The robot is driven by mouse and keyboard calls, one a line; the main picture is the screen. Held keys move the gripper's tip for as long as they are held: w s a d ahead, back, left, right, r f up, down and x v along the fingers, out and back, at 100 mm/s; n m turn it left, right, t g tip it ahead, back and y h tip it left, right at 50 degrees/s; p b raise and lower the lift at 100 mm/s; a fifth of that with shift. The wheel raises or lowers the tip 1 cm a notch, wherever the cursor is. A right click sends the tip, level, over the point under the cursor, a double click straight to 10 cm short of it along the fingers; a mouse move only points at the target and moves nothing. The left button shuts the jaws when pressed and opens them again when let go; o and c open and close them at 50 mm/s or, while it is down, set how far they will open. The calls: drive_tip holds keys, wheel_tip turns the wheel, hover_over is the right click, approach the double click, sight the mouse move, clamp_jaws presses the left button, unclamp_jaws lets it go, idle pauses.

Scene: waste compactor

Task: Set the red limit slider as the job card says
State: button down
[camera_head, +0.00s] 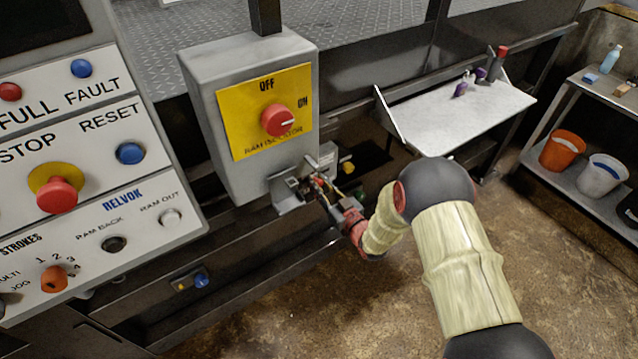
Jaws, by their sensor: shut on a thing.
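My gripper (316,186) is low beneath the grey isolator box, at a small grey metal bracket (291,196) with a silver block (325,158) beside it. The jaws are shut on a small part there, which seems to be the red limit slider. The fingers and bracket hide most of that part, and its setting and any scale cannot be read. My arm reaches in from the lower right. I cannot make out a job card in this view.
The isolator box has a yellow plate (234,122) and a red knob (278,121) pointing toward ON. A control panel (150,188) stands at left. A white side table (470,114) holds small items. A shelf at right holds orange (562,150) and white (603,176) buckets. The floor between is clear.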

idle(0.4)
drive_tip(key=shift+s+a, duration=0.75)
drive_tip(key=shift+a, duration=0.35)
drive_tip(key=c, duration=1.6)
unclamp_jaws()
drive_tip(key=shift+d, duration=0.1)
drive_tip(key=shift+c, duration=0.2)
drive_tip(key=v, duration=1.2)
drive_tip(key=shift+w, duration=0.1)
